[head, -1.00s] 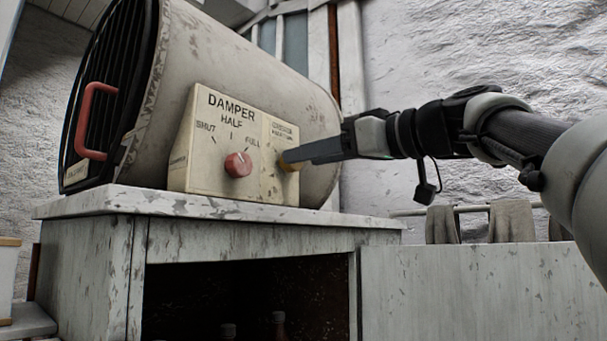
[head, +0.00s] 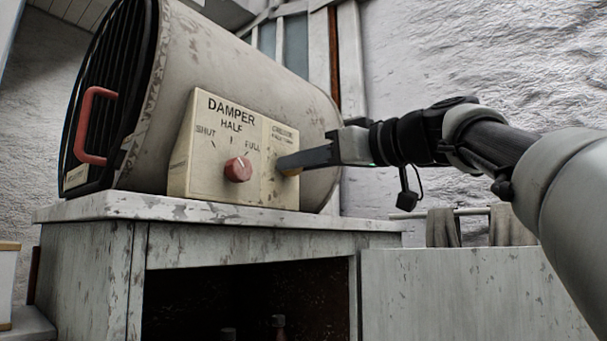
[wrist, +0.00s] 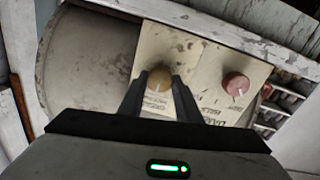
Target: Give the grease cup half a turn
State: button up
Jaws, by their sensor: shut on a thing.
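The grease cup (wrist: 158,78) is a small round brass-coloured knob on the cream panel (wrist: 146,46), in the panel's right section in the head view. My gripper (wrist: 157,86) is shut on it, one finger on each side in the wrist view. In the head view my gripper (head: 290,164) reaches in from the right, and its fingers hide most of the grease cup (head: 291,172). The wrist view is rolled, with the panel lettering tilted and upside down.
A red damper knob (head: 238,169) sits close left of the grease cup, below SHUT, HALF and FULL marks. The panel is on a large drum (head: 230,60) with a red handle (head: 88,124), on a worn cabinet (head: 90,207). A door panel (head: 460,290) stands lower right.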

jog(key=shift+m, duration=0.3)
jog(key=shift+w+d+f+m+g+y+p, duration=0.15)
jog(key=shift+m+p, duration=0.55)
jog(key=shift+m, duration=5.05)
jog(key=shift+s+a+r+m+g+y+p, duration=0.15)
jog(key=shift+m+p, duration=0.6)
jog(key=shift+m, duration=5.05)
jog(key=shift+w+d+f+m+g+y+p, duration=0.15)
jog(key=shift+m+p, duration=0.55)
jog(key=shift+m, duration=5.05)
jog(key=o, duration=1.1)
jog(key=shift+c, duration=0.2)
